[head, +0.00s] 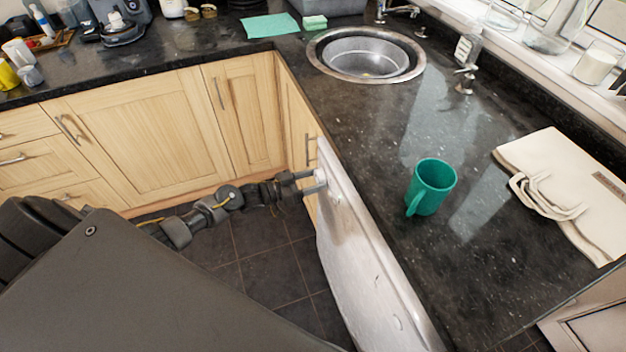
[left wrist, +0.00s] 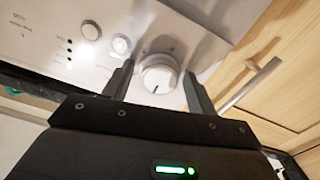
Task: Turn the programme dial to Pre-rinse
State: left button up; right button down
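The dishwasher's white front panel (left wrist: 60,30) fills the upper left of the left wrist view. The round programme dial (left wrist: 160,74) sits on it, with a short dark mark near its lower edge in that picture. Its programme labels cannot be read. My left gripper (left wrist: 160,70) is open, with one finger on each side of the dial; small gaps seem to show, but contact is hard to judge. In the head view my left gripper (head: 309,182) reaches the top of the appliance front (head: 352,245), at the pale dial (head: 321,176). My right gripper is not in view.
Two smaller round buttons (left wrist: 121,44) and several dark dots sit beside the dial. A cupboard handle (left wrist: 250,84) is close to the right finger. On the black worktop (head: 375,150) above are a green mug (head: 434,186), a cream bag (head: 560,170) and a round sink (head: 366,56).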

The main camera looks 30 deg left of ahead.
pick_arm(q)
jog(key=shift+o, duration=0.4)
jog(key=shift+s+a, duration=0.25)
jog(key=b+v, duration=0.1)
jog(key=v, duration=0.9)
